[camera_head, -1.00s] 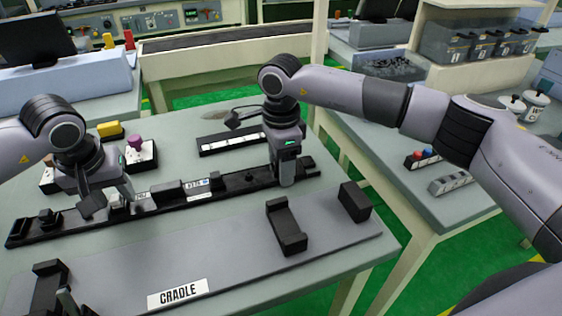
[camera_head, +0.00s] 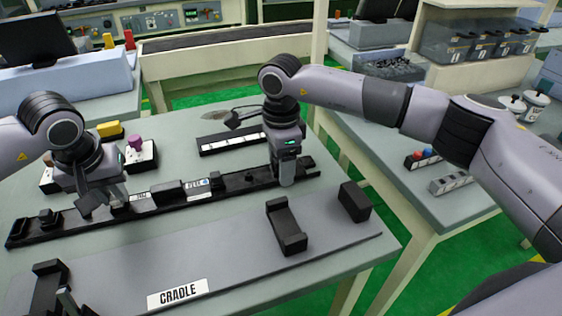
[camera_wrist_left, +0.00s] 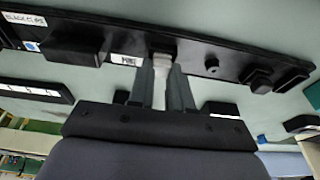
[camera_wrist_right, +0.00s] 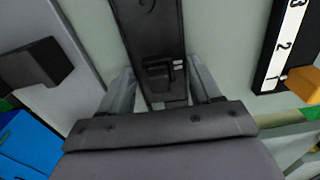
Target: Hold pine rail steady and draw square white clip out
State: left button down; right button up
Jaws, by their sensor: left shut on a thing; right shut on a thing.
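A long black rail (camera_head: 237,183) lies across the table; it looks black, not like bare pine. It carries blocks, pegs and white labels. My left gripper (camera_head: 118,203) is low over its left part. In the left wrist view, its fingers (camera_wrist_left: 163,80) are shut on a small pale white clip (camera_wrist_left: 163,62) at the rail's edge. The fingers partly hide the clip, and I cannot tell how deep it sits. My right gripper (camera_head: 287,180) is shut on the rail near its right end; the right wrist view shows the rail (camera_wrist_right: 150,35) between its fingers.
A grey board with a CRADLE label (camera_head: 178,293) and black holders (camera_head: 287,228) lies in front of the rail. Behind are a numbered black strip (camera_head: 230,142), a purple knob (camera_head: 135,142) and a yellow block (camera_head: 110,129). A side table stands at the right.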

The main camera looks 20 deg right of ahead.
pick_arm(q)
jog(key=shift+w+v, duration=0.2)
jog(key=shift+v, duration=0.6)
jog(key=shift+w+v, duration=0.2)
jog(key=shift+v, duration=0.65)
dwell(0.7)
jog(key=shift+r, duration=0.1)
jog(key=c, duration=1)
grip_release()
jog(key=shift+o, duration=0.2)
jog(key=v, duration=1.1)
jog(key=shift+s+r, duration=0.2)
jog(key=shift+r, duration=0.15)
jog(key=shift+c, duration=0.3)
